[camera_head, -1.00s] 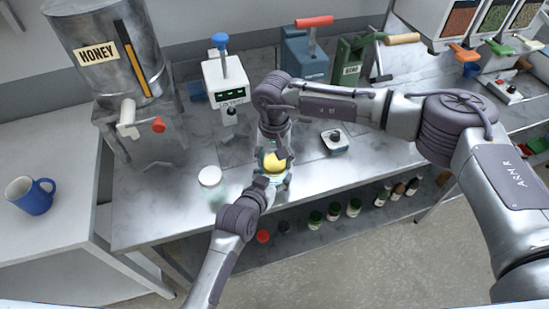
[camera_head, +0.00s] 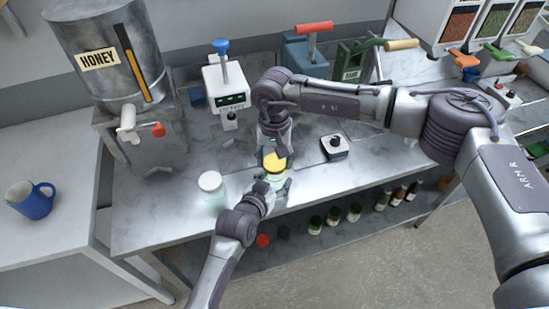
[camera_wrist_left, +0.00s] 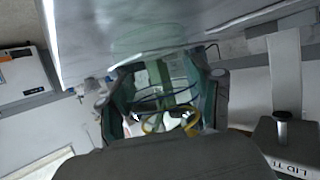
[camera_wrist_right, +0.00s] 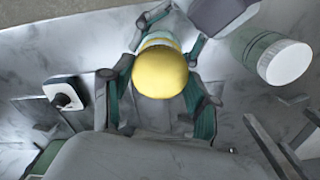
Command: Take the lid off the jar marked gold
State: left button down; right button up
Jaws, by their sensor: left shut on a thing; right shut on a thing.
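The gold-lidded jar (camera_head: 275,178) stands near the front edge of the steel bench, with its yellow-gold lid (camera_head: 275,163) on top. My left gripper (camera_head: 272,188) is shut around the jar's glass body from the front. My right gripper (camera_head: 275,152) reaches down from above and behind, shut on the lid. In the right wrist view the lid (camera_wrist_right: 160,72) lies between the fingers, with pale glass beyond it. In the left wrist view the fingers and glass overlap. Whether the lid is raised from the rim cannot be told.
A white-lidded glass jar (camera_head: 210,184) stands just left of the gold one. A small black-knobbed device (camera_head: 334,146) is to the right. A honey dispenser (camera_head: 110,60) and a lever machine (camera_head: 226,85) stand behind. Several bottles line the lower shelf.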

aim_at(275, 162)
jog(key=shift+r, duration=2)
pick_arm(q)
jog(key=shift+c, duration=0.6)
grip_release()
